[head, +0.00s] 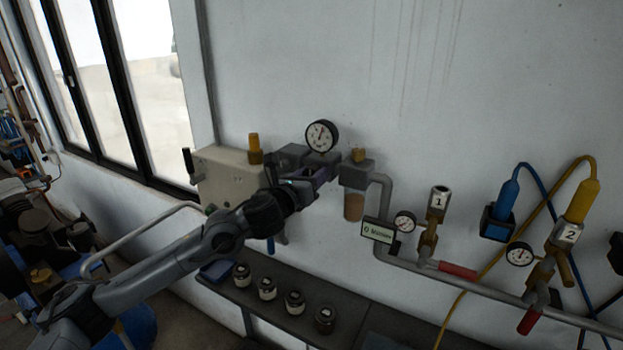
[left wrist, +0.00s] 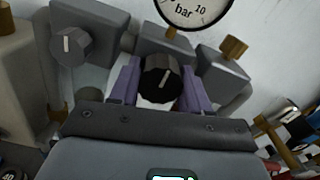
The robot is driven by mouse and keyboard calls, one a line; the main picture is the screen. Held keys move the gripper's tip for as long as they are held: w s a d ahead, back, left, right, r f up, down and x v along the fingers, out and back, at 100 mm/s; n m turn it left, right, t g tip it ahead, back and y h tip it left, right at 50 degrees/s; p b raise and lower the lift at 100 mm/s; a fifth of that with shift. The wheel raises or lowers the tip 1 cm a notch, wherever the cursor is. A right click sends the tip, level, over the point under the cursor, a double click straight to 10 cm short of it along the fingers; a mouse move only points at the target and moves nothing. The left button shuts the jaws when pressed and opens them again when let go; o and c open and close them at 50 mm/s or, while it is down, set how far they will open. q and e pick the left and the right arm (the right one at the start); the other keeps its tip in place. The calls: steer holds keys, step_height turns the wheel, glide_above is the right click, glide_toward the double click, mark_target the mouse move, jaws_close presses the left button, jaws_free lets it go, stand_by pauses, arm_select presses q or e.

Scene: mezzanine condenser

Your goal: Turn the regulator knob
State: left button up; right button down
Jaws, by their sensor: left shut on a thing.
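The regulator knob (left wrist: 161,80), black and ribbed with a white pointer line, sits between the purple fingers of my left gripper (left wrist: 160,88) in the left wrist view. The fingers are shut on its sides. The pointer line runs nearly straight up and down in that view, tilted slightly. In the head view my left gripper (head: 318,178) reaches the wall unit below the round pressure gauge (head: 321,136) and hides the knob. The gauge also shows in the left wrist view (left wrist: 193,12), cut off at the top. My right gripper is not in view.
A beige box (head: 226,177) stands left of the gripper. A filter unit with a brown bowl (head: 354,206) is close on the right, followed by grey pipe (head: 440,276) and numbered valves. Several small jars (head: 267,289) stand on the shelf below.

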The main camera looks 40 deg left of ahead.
arm_select(q)
steer(key=shift+f, duration=0.1)
steer(key=o, duration=1)
steer(key=shift+o, duration=0.2)
steer(key=s+d+b, duration=0.1)
steer(key=s, duration=0.9)
steer(key=shift+s+d+b, duration=0.3)
steer(key=shift+d+b, duration=0.05)
steer(key=shift+d, duration=0.05)
